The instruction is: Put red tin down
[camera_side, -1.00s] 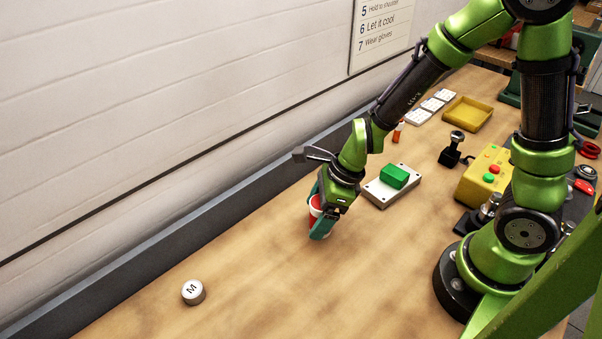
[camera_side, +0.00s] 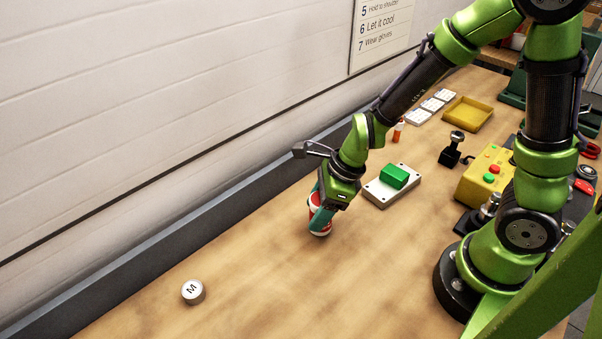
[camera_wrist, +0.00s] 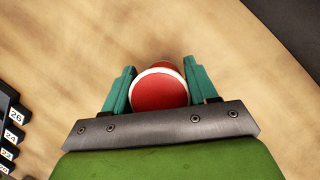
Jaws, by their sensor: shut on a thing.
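The red tin (camera_side: 320,228) has white bands and stands between the green-blue fingers of my gripper (camera_side: 321,215), at or just above the wooden table; I cannot tell whether its base touches. In the wrist view, the tin's round red top with a white rim (camera_wrist: 159,89) sits between the two fingers of my gripper (camera_wrist: 161,88), one finger on each side. The gripper is shut on the tin. Part of the tin is hidden by the fingers in the side view.
A white plate with a green block (camera_side: 394,176) lies right of the gripper. A grey round weight marked M (camera_side: 193,292) stands at front left. A yellow tray (camera_side: 467,114), black joystick (camera_side: 453,149) and yellow button box (camera_side: 485,178) are farther right. The table (camera_side: 290,285) is clear around the tin.

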